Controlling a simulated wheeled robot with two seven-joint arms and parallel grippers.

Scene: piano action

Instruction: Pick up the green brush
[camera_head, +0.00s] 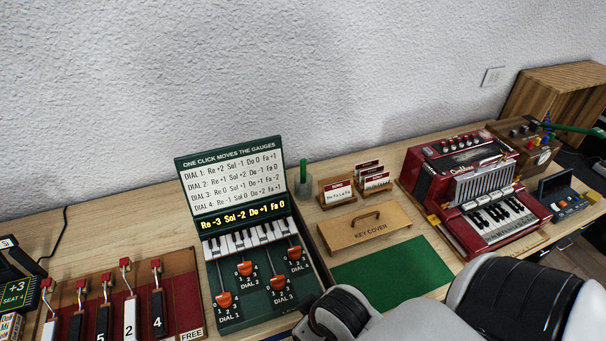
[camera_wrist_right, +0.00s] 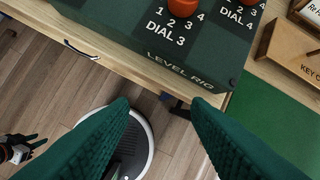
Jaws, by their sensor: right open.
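A green upright stick, which looks like the green brush (camera_head: 303,172), stands in a small grey holder (camera_head: 304,189) behind the table's middle, just right of the dial board. Its lower end is hidden in the holder. My right gripper (camera_wrist_right: 157,103) shows in the right wrist view with its two dark green fingers wide apart and nothing between them. It is over the front edge of the table by the level rig (camera_wrist_right: 185,72), away from the brush. A small dark claw at the left edge of the wrist view may be my left gripper (camera_wrist_right: 18,148); its jaws are unclear.
The dial board (camera_head: 243,225) stands left of the holder. Card stands (camera_head: 337,193), a wooden key cover (camera_head: 364,227) and a red accordion (camera_head: 480,200) lie to its right. A green mat (camera_head: 392,272) is bare. Numbered levers (camera_head: 130,318) stand at the left.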

